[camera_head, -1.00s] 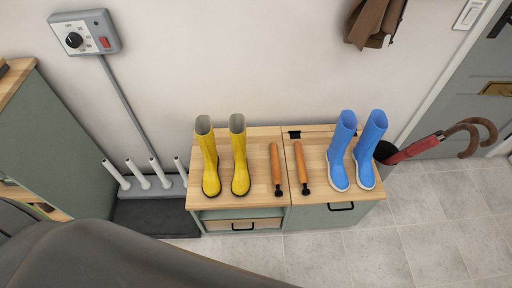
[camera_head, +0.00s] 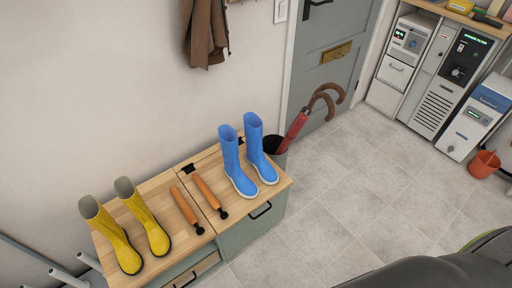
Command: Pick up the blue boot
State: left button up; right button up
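A pair of blue boots stands upright on the right end of the wooden cabinet top. The left blue boot (camera_head: 232,163) and the right blue boot (camera_head: 259,149) stand side by side, with white soles. Neither of my grippers shows in the head view. A dark grey rounded shape fills the lower right corner and carries no visible fingers.
Yellow boots (camera_head: 146,217) and two orange-handled tools (camera_head: 209,195) stand or lie left of the blue boots on the cabinet top (camera_head: 184,240). A dark bin with a red umbrella (camera_head: 295,131) is just right. Tiled floor (camera_head: 350,190) is clear in front.

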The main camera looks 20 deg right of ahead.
aim_at(253, 124)
jog(key=i+l+u, duration=0.1)
jog(key=l, duration=0.3)
jog(key=i+l, duration=0.2)
jog(key=l, duration=0.2)
jog(key=i+l+u, duration=0.15)
jog(key=l, duration=0.3)
jog(key=l+u, duration=0.1)
jog(key=l, duration=0.3)
jog(key=i+l, duration=0.15)
jog(key=l, duration=0.3)
jog(key=u, duration=0.05)
